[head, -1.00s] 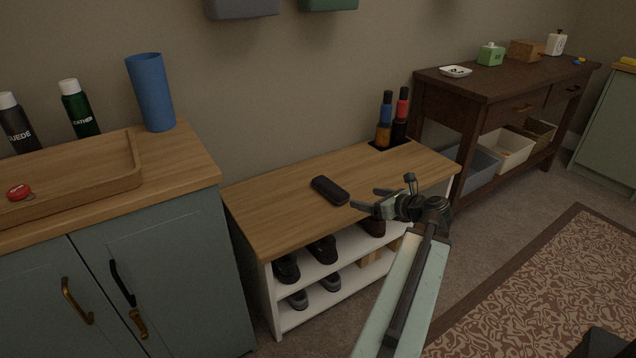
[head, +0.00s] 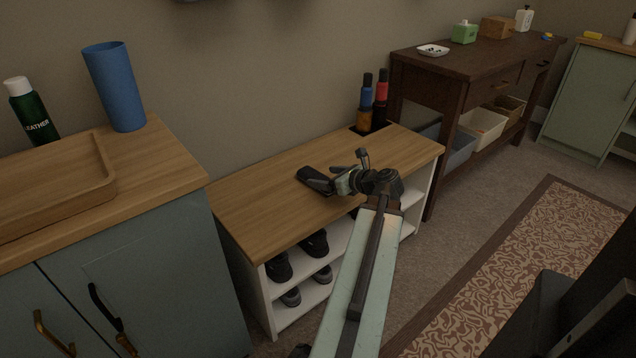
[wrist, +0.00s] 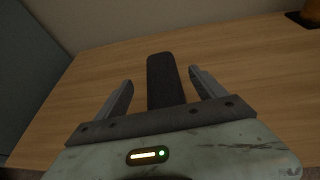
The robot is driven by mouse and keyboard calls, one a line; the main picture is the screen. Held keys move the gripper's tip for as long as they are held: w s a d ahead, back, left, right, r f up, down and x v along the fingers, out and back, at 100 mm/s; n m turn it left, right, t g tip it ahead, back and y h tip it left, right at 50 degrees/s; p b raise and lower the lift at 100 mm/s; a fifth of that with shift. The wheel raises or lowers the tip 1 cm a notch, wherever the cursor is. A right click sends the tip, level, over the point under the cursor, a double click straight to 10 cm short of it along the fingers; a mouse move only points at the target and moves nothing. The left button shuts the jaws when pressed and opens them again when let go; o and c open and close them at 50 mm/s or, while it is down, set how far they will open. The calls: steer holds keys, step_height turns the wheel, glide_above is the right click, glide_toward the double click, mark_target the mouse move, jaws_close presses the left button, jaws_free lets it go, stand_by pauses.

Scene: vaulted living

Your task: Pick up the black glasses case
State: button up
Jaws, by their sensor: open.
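The black glasses case (head: 313,178) lies flat on the wooden top of the shoe bench (head: 262,192). In the wrist view the case (wrist: 164,80) points away from me, its near end between the two fingers or just ahead of them. My gripper (wrist: 160,92) is open, with one finger on each side of the case and a gap on both sides. In the head view my gripper (head: 335,185) is at the right end of the case and partly covers it. I cannot tell how high the fingers are above the bench top.
Red and blue bottles (head: 373,95) stand at the bench's back right corner. A blue-grey cabinet (head: 150,265) with a wooden tray (head: 105,178) and a blue cylinder (head: 115,88) stands left. A dark console table (head: 440,70) stands right. The bench top around the case is clear.

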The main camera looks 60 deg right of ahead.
mark_target(318, 176)
steer(key=b+x, duration=0.1)
steer(key=x, duration=0.3)
steer(key=shift+w+d+f+b, duration=0.15)
steer(key=shift+f+b, duration=0.05)
steer(key=shift+b, duration=0.1)
steer(key=c, duration=1.5)
step_height(318, 176, up, 10)
steer(key=p, duration=1)
steer(key=shift+r, duration=0.1)
